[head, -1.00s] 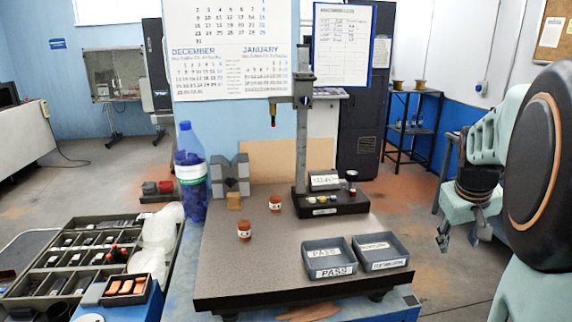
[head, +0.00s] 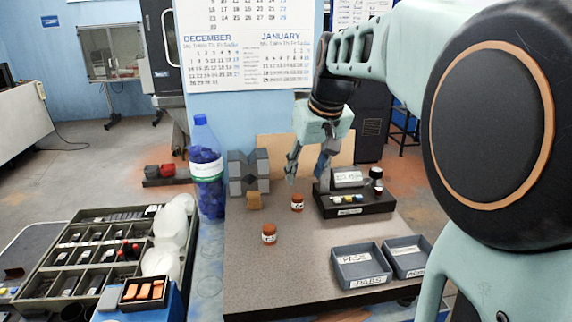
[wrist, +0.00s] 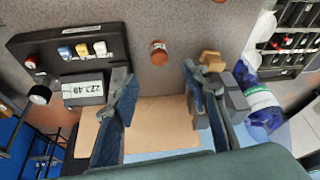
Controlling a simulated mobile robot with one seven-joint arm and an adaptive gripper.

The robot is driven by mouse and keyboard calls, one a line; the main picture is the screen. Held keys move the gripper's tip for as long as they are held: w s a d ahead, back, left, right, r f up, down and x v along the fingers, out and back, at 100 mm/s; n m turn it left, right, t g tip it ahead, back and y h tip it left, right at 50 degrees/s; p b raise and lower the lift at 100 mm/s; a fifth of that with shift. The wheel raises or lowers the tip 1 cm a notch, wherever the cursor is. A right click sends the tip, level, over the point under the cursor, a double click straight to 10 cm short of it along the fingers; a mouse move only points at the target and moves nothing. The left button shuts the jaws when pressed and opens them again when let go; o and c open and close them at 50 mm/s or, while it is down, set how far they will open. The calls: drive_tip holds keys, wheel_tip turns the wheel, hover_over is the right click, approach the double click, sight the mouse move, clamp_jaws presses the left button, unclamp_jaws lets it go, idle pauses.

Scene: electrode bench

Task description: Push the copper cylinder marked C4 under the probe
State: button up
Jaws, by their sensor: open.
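Two copper cylinders stand upright on the grey board: the farther cylinder (head: 297,202) and the nearer cylinder (head: 269,234). Their labels are too small to read, so I cannot tell which is C4. My gripper (head: 308,177) is open and empty, pointing down above the board, just behind the farther cylinder. In the wrist view that cylinder (wrist: 158,52) lies ahead of the gap between my fingers, apart from both. The other cylinder (wrist: 210,5) is cut off by the top edge.
A brass-coloured block (head: 254,201) and grey V-blocks (head: 248,174) stand left of my gripper, beside a blue bottle (head: 207,170). Two grey trays sit front right, including the PASS tray (head: 361,266). The board's front left (head: 260,285) is clear.

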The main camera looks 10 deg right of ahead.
sight(298, 197)
drive_tip(key=shift+f, duration=0.1)
drive_tip(key=x, duration=1)
drive_tip(key=shift+w+f, duration=0.2)
drive_tip(key=shift+f, duration=0.05)
clamp_jaws()
